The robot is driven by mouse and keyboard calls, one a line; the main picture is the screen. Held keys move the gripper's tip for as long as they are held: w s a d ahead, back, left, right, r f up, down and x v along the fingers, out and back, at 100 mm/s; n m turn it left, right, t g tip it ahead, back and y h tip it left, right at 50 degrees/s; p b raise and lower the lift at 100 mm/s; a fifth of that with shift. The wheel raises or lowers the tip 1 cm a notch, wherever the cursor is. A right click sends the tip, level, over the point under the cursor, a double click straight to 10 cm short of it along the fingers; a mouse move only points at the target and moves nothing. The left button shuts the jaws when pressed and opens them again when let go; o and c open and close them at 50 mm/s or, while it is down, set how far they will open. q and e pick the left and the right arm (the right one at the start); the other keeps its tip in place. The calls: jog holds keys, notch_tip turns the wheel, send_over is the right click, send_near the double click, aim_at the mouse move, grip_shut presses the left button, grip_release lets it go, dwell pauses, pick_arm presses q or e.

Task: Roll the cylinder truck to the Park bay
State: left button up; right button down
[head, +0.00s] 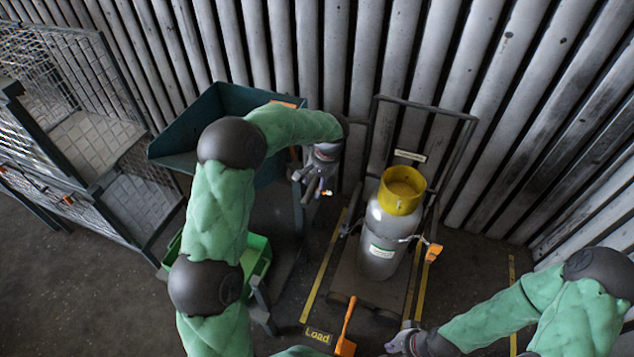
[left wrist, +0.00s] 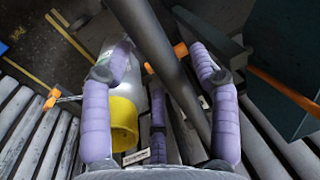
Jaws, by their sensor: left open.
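The cylinder truck (head: 470,122) has a grey tube frame and stands on the floor by the ribbed wall. It carries an upright grey gas cylinder (head: 383,240) with a yellow collar (head: 402,190), also seen in the left wrist view (left wrist: 125,122). My left gripper (head: 322,188) is open beside the truck's left upright. In the left wrist view a dark bar (left wrist: 158,55) passes between its spread purple fingers (left wrist: 160,100); I cannot tell whether they touch it. My right gripper (head: 400,343) is low at the truck's front; its fingers are unclear. No Park label is readable.
Yellow floor lines and a "Load" label (head: 318,336) mark the truck's bay. An orange lever (head: 346,328) is at its front. A teal bin (head: 190,135) and wire cage (head: 70,90) stand left. Another yellow line (head: 512,290) lies right, with bare floor between.

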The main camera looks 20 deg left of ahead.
pick_arm(q)
grip_shut()
jog(key=shift+d, duration=0.15)
